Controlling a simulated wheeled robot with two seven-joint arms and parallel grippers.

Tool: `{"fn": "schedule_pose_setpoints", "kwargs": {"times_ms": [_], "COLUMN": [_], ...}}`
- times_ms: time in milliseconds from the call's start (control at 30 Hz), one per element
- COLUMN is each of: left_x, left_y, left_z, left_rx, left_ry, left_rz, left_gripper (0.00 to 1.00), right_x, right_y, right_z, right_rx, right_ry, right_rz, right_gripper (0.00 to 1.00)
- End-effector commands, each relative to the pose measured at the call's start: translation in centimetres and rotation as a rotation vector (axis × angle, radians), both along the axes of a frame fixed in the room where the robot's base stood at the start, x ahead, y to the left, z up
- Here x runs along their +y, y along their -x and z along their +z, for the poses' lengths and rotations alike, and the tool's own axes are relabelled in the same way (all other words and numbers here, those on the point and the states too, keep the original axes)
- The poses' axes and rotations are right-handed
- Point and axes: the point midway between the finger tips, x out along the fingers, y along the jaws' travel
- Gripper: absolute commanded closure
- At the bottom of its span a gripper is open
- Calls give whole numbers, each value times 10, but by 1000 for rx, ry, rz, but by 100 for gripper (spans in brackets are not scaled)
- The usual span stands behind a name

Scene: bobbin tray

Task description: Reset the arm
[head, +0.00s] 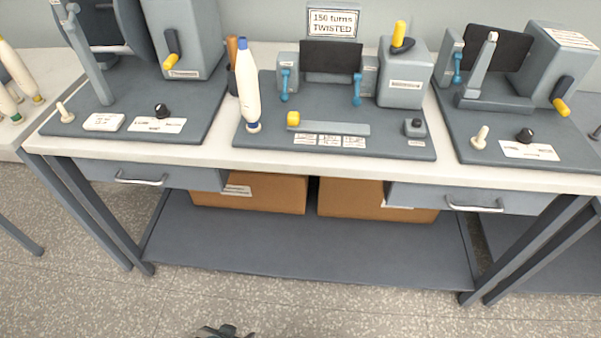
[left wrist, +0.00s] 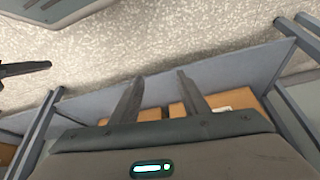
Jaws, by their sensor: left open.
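My left gripper (head: 222,331) just enters at the bottom edge of the head view, over the floor in front of the workbench. In the left wrist view its two dark fingers (left wrist: 160,77) stand apart with nothing between them. They point towards the bench's lower shelf, with brown boxes behind them. The gripper touches nothing that I can see.
The workbench (head: 300,167) holds several grey winding stations and an upright white bobbin (head: 248,88). Cardboard boxes (head: 248,194) sit on the lower shelf (head: 310,248). Drawer handles (head: 140,179) stick out in front. The speckled floor (head: 330,305) before the bench is clear.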

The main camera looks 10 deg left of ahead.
Motion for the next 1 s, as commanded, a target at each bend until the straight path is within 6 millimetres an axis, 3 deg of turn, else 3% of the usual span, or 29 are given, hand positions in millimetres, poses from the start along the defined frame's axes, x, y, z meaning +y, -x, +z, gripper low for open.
{"fn": "schedule_pose_setpoints", "kwargs": {"times_ms": [33,200,400,500,700,1000], "left_x": [-4,-15,-26,-29,-33,-34], "left_y": [-1,-4,6,14,26,28], "left_z": [-21,-80,-139,-160,-181,-183], "left_rx": [-8,-70,-140,-171,-210,-218], "left_ry": [6,29,55,66,80,83], "left_rz": [-3,-15,-30,-36,-43,-44], "left_gripper": [59,59,59,59,59,59], "right_x": [1,5,9,10,10,3], "right_y": [0,3,10,13,17,11], "right_z": [0,0,-2,-3,-4,-3], "right_rx": [0,3,12,17,20,13], "right_ry": [-1,-7,-12,-13,-13,-3], "right_rz": [0,-3,-5,-5,-5,-1], "right_gripper": [100,100,100,100,100,100]}}
